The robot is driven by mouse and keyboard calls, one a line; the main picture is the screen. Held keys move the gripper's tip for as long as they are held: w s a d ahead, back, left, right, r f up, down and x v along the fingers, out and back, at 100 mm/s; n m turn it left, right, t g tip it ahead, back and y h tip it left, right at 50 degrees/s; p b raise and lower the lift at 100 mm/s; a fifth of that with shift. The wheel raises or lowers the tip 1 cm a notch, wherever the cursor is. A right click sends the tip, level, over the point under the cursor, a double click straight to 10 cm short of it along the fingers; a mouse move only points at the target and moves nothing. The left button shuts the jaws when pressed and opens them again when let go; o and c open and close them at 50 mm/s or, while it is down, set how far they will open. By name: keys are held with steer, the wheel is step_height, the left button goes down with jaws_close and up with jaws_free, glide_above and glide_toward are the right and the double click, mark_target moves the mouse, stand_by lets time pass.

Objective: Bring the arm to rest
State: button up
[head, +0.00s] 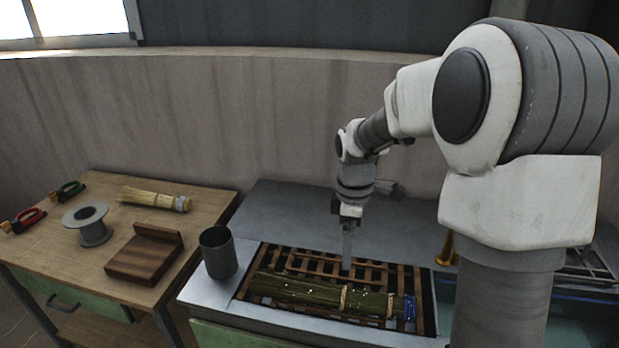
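My gripper (347,243) points straight down over the back part of a wooden slatted rack (370,272). Its fingers look narrow and close together, but whether there is a gap between them is too small to tell. I see nothing clearly held in it. A green broom bundle (318,291) lies across the front of the rack, with two tan bindings and a blue band at its right end. The gripper is behind the bundle and appears apart from it. My arm comes in from the right.
A dark grey cup (218,253) stands left of the rack. The wooden table (50,261) at left holds a wooden block (143,259), a wire spool (90,224), a straw bundle (152,198), and red (24,220) and green pliers (67,190). A brass cone (446,248) stands right. The grey counter behind is mostly clear.

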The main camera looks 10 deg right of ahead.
steer(key=s+a+r+m+t, duration=0.1)
steer(key=s+r+m+t, duration=0.1)
steer(key=s+r+m, duration=0.4)
steer(key=s+a+r+m+t, duration=0.2)
steer(key=s+r+m, duration=0.5)
steer(key=s, duration=0.8)
steer(key=shift+a+t+p, duration=0.15)
steer(key=shift+t+p, duration=0.2)
steer(key=shift+t, duration=0.45)
